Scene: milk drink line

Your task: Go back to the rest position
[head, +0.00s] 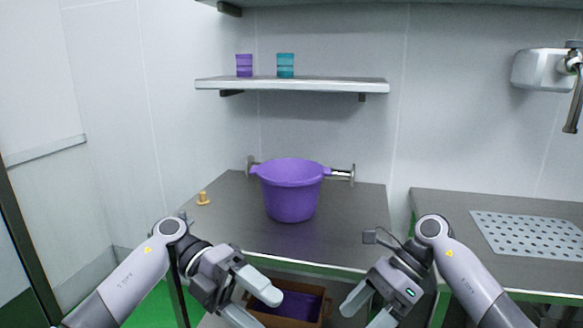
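My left gripper (254,303) is in the lower middle of the head view, in front of the dark counter. Its two fingers are spread apart and nothing shows between them. My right gripper (366,308) is to its right, also with its fingers apart and empty. The lower ends of both grippers are near or past the bottom edge of the picture. A purple bucket (290,197) stands upright on the dark counter (350,228), beyond both grippers and apart from them.
A brown box (325,309) with a purple inside sits low between my grippers. A small yellow-orange object (203,199) stands on the counter's left. A perforated plate (530,236) lies on the right counter.

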